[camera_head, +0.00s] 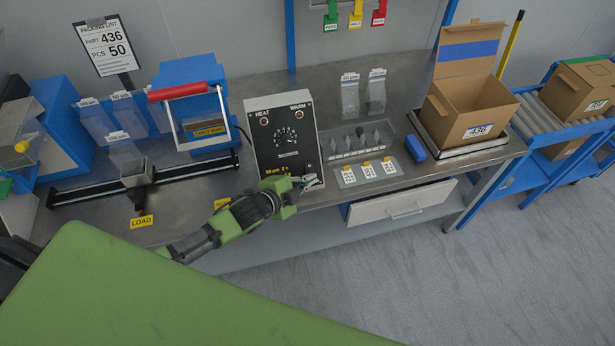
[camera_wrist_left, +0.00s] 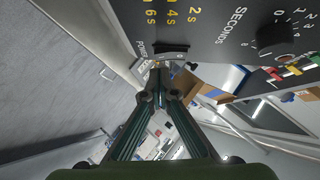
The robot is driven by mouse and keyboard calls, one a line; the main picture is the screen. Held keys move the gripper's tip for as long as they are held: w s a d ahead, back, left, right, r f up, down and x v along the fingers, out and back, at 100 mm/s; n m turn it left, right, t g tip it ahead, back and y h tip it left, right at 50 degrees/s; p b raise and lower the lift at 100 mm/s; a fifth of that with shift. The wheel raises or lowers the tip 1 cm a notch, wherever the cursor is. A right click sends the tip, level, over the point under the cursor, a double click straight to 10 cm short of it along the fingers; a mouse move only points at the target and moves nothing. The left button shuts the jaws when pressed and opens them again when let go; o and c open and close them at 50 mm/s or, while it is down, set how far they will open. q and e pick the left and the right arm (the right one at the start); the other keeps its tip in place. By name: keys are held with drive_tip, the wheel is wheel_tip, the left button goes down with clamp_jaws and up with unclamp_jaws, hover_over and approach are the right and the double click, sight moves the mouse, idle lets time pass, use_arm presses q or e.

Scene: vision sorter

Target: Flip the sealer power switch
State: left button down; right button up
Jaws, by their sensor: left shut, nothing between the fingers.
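The sealer control box (camera_head: 282,138) stands on the bench, dark-faced, with HEAT and WARM lamps and a central dial. In the left wrist view its panel (camera_wrist_left: 215,30) fills the top, with a seconds dial (camera_wrist_left: 275,35). The power switch (camera_wrist_left: 172,49) is a small dark piece beside the partly hidden POWER lettering. My left gripper (camera_head: 312,182) is at the box's lower right front corner. Its fingertips (camera_wrist_left: 160,68) are shut and empty, close to the switch; I cannot tell whether they touch it. In the head view the gripper covers the switch area. My right gripper is out of view.
A blue sealer with a red handle (camera_head: 178,92) stands left of the box, above a dark rail. Right of the box are a clear parts tray (camera_head: 358,145), a label card (camera_head: 368,173), a blue block (camera_head: 415,148) and an open carton (camera_head: 460,110). A drawer (camera_head: 400,205) juts out below.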

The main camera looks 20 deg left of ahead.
use_arm(q)
drive_tip(key=shift+w+a+f, duration=0.3)
drive_tip(key=shift+w+f, duration=0.15)
drive_tip(key=shift+f, duration=0.05)
drive_tip(key=shift+w+a+f, duration=0.1)
drive_tip(key=shift+w+f, duration=0.05)
drive_tip(key=shift+f, duration=0.15)
drive_tip(key=shift+r, duration=0.15)
drive_tip(key=shift+r+p, duration=0.7)
